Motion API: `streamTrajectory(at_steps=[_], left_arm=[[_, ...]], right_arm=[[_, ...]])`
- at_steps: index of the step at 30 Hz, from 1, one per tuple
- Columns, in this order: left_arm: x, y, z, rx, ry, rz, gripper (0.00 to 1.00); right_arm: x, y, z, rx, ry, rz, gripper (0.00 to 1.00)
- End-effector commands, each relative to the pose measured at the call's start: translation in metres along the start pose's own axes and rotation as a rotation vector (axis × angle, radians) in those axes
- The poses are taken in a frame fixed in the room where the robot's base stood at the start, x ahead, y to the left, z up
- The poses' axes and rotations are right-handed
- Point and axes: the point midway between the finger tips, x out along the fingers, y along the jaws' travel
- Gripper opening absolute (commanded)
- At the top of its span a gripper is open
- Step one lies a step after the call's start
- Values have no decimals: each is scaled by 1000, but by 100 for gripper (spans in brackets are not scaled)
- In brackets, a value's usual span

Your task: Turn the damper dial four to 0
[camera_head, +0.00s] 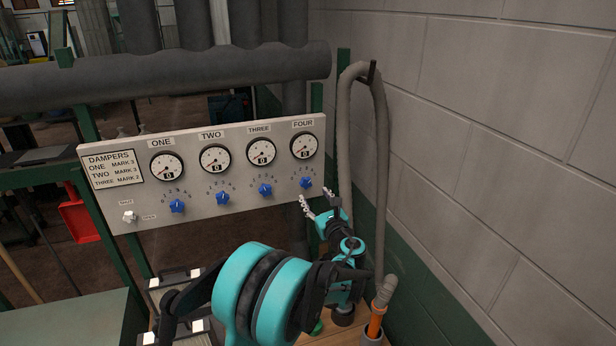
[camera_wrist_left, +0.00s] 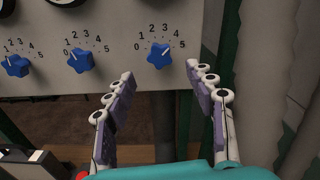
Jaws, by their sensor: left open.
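The damper dial four (camera_head: 306,182) is a blue star-shaped knob under the gauge marked FOUR (camera_head: 304,146), at the right end of the white panel (camera_head: 235,200). In the left wrist view dial four (camera_wrist_left: 160,56) sits just beyond and between my fingertips, with a number scale arched above it. I cannot make out exactly which number it points to. My left gripper (camera_head: 318,203) is open and empty, just below and right of dial four in the head view. Its two purple-padded fingers (camera_wrist_left: 160,72) show apart in the wrist view. My right gripper is not in view.
Blue dials three (camera_head: 265,189), two (camera_head: 222,198) and one (camera_head: 177,206) stand in a row to the left. A white switch (camera_head: 129,216) is at the panel's lower left. A grey hose (camera_head: 382,160) and block wall (camera_head: 500,130) stand close on the right.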

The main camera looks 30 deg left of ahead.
Motion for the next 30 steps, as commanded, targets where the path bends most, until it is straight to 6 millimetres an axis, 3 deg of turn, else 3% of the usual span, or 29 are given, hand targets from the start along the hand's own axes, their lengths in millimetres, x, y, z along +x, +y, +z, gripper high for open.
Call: streamTrajectory(at_steps=[13, 25, 26, 30], left_arm=[[66, 0, 0, 8, -4, 0, 55], [76, 0, 0, 7, -3, 0, 55], [76, 0, 0, 7, -3, 0, 50], [76, 0, 0, 7, -3, 0, 13]], right_arm=[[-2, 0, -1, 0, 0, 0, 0], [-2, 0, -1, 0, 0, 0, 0], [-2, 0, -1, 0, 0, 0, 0], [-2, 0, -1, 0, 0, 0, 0]])
